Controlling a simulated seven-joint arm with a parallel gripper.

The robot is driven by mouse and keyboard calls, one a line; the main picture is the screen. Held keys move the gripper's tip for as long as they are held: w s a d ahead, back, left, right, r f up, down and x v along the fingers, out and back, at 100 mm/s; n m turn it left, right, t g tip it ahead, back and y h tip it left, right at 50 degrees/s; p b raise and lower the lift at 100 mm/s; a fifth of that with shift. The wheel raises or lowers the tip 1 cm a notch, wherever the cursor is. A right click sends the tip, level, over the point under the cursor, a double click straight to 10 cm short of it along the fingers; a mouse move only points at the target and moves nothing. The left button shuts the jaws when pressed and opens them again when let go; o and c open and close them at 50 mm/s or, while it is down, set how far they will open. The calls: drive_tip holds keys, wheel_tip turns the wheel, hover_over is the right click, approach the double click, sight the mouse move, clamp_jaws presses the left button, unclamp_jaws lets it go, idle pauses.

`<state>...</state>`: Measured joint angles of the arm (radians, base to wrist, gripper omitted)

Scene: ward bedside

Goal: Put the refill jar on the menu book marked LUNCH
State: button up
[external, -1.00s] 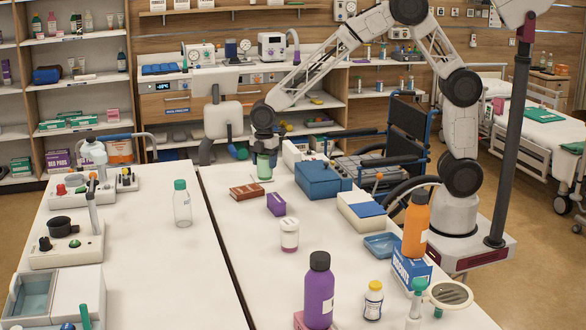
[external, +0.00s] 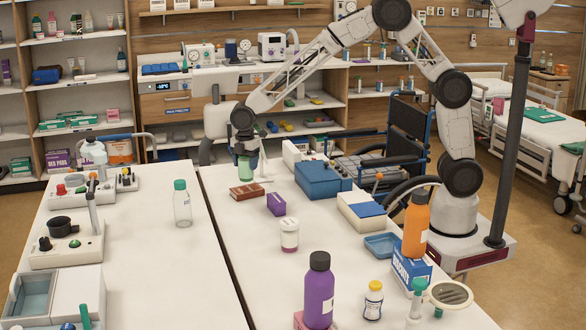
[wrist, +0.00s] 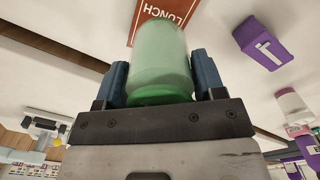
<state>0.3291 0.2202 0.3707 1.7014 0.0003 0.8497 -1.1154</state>
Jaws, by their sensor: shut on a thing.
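The refill jar is a translucent green jar with a darker green end (external: 245,168). It also fills the middle of the wrist view (wrist: 160,65). My gripper (external: 245,152) is shut on it, with one blue finger on each side in the wrist view (wrist: 157,82). The menu book (external: 247,191) is a flat red-brown book on the white table. In the wrist view its cover (wrist: 165,14) reads LUNCH upside down, partly hidden behind the jar. The jar is held upright at the book's far edge or over it. I cannot tell whether they touch.
A purple box (external: 276,204) stands just right of the book. A white jar with a purple base (external: 289,235) is nearer the camera. A blue box (external: 322,180) stands farther right. A clear bottle with a green cap (external: 182,204) stands left, across the dark table gap.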

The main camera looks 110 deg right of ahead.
sight(246, 171)
drive_tip(key=shift+f, duration=1.7)
drive_tip(key=shift+f, duration=0.2)
drive_tip(key=o, duration=1.1)
drive_tip(key=shift+r, duration=0.1)
wheel_tip(246, 171, up, 12)
drive_tip(key=shift+r, duration=0.1)
